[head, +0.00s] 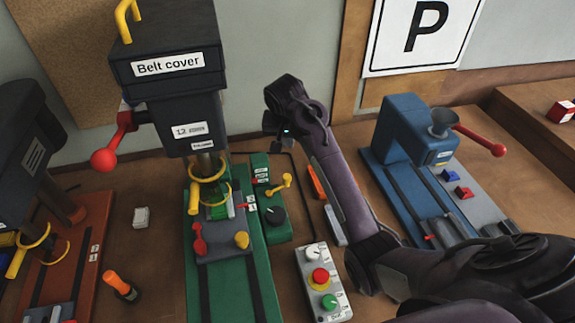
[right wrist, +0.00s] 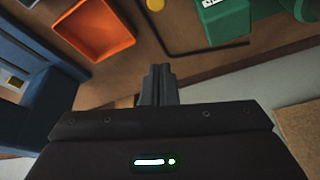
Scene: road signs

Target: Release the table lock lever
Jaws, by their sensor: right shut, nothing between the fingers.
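The small labels are unreadable, so I cannot tell which lever is the table lock. My right gripper (head: 282,141) hangs behind and right of the press, apart from these levers. In the right wrist view its fingers (right wrist: 155,85) are together and empty. My left gripper is not in view.
A blue machine (head: 412,130) with a red handle stands right of my arm. A control box (head: 322,285) with buttons lies in front. Another machine (head: 28,140) stands left.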

